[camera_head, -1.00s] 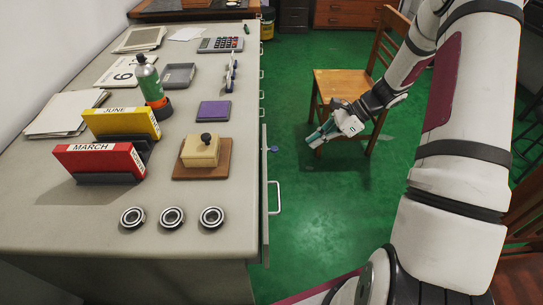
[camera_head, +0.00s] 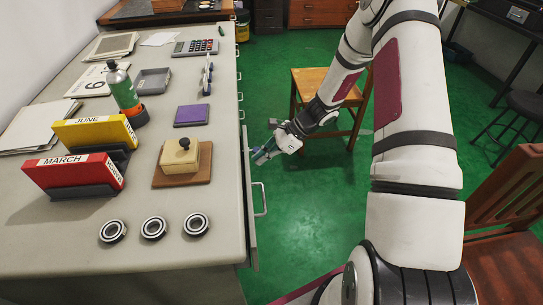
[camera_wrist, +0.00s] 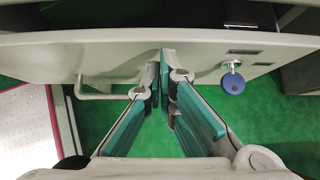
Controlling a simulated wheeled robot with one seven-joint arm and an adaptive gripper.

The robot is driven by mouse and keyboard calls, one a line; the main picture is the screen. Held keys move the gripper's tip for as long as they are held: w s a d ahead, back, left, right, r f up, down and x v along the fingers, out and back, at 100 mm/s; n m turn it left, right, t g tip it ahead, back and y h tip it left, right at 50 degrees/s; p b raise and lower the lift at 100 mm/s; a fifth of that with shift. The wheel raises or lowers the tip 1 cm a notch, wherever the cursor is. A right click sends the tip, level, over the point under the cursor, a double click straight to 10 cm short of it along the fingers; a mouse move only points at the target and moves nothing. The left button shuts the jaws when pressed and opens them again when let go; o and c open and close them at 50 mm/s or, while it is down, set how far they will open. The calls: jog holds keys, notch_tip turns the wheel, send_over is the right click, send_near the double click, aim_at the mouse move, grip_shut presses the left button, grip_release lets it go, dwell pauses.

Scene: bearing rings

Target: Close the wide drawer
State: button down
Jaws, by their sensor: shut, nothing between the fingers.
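The wide drawer's pale grey front (camera_head: 249,215) stands a little out from the right side of the desk in the head view, so the drawer is partly open. Its bar handle (camera_head: 263,199) faces the green floor. In the wrist view the drawer front (camera_wrist: 215,42) crosses the top, with a dark gap behind it. The handle also shows there at left (camera_wrist: 105,92). My gripper (camera_head: 257,160) is shut and empty, its teal-padded fingers pointing at the drawer front. In the wrist view its fingertips (camera_wrist: 168,62) overlap the front, between handle and key tag; contact is unclear.
A blue key tag (camera_wrist: 232,83) hangs from the drawer front. The desk top (camera_head: 215,235) carries several bearing rings, a stamp block (camera_head: 180,157) and file boxes. A wooden chair (camera_head: 318,90) stands behind my arm, another (camera_head: 500,225) at right. Green floor lies open beside the desk.

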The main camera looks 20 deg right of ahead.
jog(key=shift+a, duration=0.25)
